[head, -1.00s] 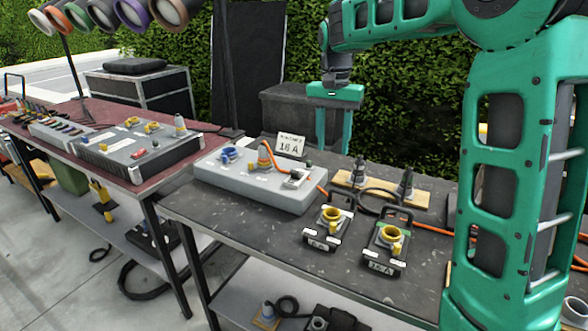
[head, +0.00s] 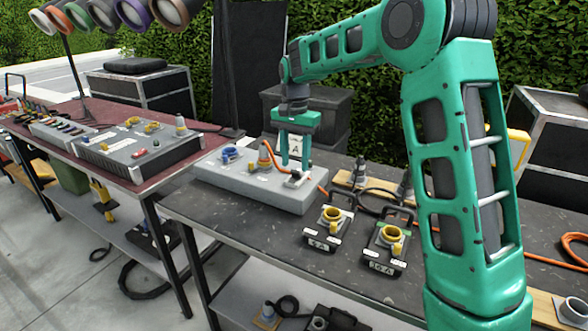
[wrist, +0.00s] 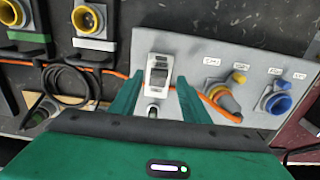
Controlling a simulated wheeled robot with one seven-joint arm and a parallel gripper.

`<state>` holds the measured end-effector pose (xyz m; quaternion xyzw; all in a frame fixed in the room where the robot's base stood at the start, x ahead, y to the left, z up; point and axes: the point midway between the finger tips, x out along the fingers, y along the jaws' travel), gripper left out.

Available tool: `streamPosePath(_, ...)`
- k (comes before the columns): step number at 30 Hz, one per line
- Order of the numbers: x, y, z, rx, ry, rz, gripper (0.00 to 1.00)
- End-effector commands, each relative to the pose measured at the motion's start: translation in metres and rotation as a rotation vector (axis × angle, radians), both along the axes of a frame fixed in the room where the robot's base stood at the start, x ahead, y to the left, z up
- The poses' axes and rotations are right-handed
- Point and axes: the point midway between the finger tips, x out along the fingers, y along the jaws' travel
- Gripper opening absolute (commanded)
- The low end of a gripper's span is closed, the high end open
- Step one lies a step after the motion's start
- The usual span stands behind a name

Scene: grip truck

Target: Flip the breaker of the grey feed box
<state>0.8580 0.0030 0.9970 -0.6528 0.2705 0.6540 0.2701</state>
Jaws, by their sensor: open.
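The grey feed box (head: 250,190) lies on the dark table in the head view. Its breaker (wrist: 159,72) is a dark switch in a pale plate at the box's end, also visible in the head view (head: 292,180). Which way the switch is set I cannot tell. My gripper (head: 294,164) is open above the breaker end, fingers down. In the wrist view the breaker shows just beyond and between the two green fingertips, with no clear contact. An orange cable's plug (wrist: 222,97) and a blue socket (wrist: 277,99) are on the box beside it.
Two small boxes with yellow sockets, labelled 6 A (head: 321,246) and 16 A (head: 382,265), stand at the front. A wooden strip with dark plugs (head: 404,187) and cables lie to the right.

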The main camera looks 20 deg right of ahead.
Motion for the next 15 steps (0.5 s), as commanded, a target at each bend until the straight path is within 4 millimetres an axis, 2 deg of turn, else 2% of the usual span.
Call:
streamPosePath(6,0.0,0.0,-0.024,-0.001,0.001,-0.001,0.42)
streamPosePath(15,0.0,0.0,-0.029,-0.001,-0.001,-0.001,0.42)
